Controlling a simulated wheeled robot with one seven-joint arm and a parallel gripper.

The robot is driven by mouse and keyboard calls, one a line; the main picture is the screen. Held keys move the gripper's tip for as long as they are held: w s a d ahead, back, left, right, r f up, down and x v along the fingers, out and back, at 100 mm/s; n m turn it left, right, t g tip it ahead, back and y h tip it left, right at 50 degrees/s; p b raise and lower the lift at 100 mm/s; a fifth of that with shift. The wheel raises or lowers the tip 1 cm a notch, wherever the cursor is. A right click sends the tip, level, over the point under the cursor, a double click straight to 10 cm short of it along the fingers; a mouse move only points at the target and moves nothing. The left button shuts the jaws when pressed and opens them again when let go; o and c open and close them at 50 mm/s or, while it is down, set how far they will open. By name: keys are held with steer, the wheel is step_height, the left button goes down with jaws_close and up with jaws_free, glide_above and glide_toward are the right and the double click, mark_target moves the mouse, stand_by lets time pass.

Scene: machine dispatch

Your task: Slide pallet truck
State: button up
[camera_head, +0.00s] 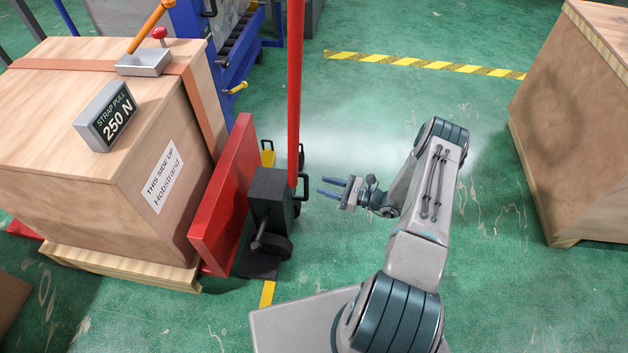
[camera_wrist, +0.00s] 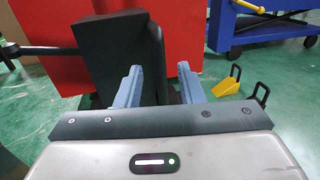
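The pallet truck stands left of centre in the head view, with a tall red pole (camera_head: 294,90), a black body (camera_head: 268,195) and a red upright plate (camera_head: 226,200) against a wooden crate (camera_head: 70,190). My gripper (camera_head: 322,187) is just right of the black body, its two blue fingers apart and pointing left at it. In the wrist view the black body (camera_wrist: 112,50) and red plate (camera_wrist: 45,35) are straight ahead. The fingers (camera_wrist: 161,85) show a gap, with a dark upright edge of the truck beyond or between them; contact cannot be told.
The crate sits on a wooden pallet (camera_head: 120,268) and carries an orange strap, a ratchet and a "250 N" display (camera_head: 106,116). Another crate (camera_head: 575,130) stands at right. A blue frame (camera_head: 232,50) is behind. Yellow chocks (camera_wrist: 225,84) lie on the floor. Green floor between is clear.

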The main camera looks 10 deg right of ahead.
steer(key=p+v, duration=0.1)
steer(key=v, duration=0.6)
steer(key=shift+s+d, duration=0.2)
steer(key=shift+d, duration=0.05)
steer(key=s+a+r+n+g+h+p, duration=0.1)
steer(key=a+r+n+g+p, duration=0.25)
steer(key=r, duration=0.85)
steer(key=s+a+r+n+g+h+p, duration=0.1)
steer(key=a+r+n+g+h+p, duration=0.25)
steer(key=r, duration=0.95)
steer(key=s+a+r+n+g+p, duration=0.15)
steer(key=r+n+g+p, duration=0.4)
steer(key=r, duration=0.65)
steer(key=s+a+r+n+t+h+p, duration=0.1)
steer(key=s+r+n+h+p, duration=0.2)
steer(key=r, duration=0.8)
steer(key=s+a+r+n+t+h+p, duration=0.1)
steer(key=s+r+n+h+p, duration=0.3)
steer(key=s+r+p, duration=0.4)
steer(key=s+a+r+n+t+h+p, duration=0.1)
steer(key=s+r+n+t+h+p, duration=0.2)
steer(key=r, duration=1.1)
steer(key=s+n+p, duration=0.2)
steer(key=s+p, duration=0.1)
steer(key=shift+s+a+r, duration=0.2)
steer(key=shift+a+r, duration=0.05)
steer(key=shift+r, duration=0.15)
steer(key=shift+h, duration=0.25)
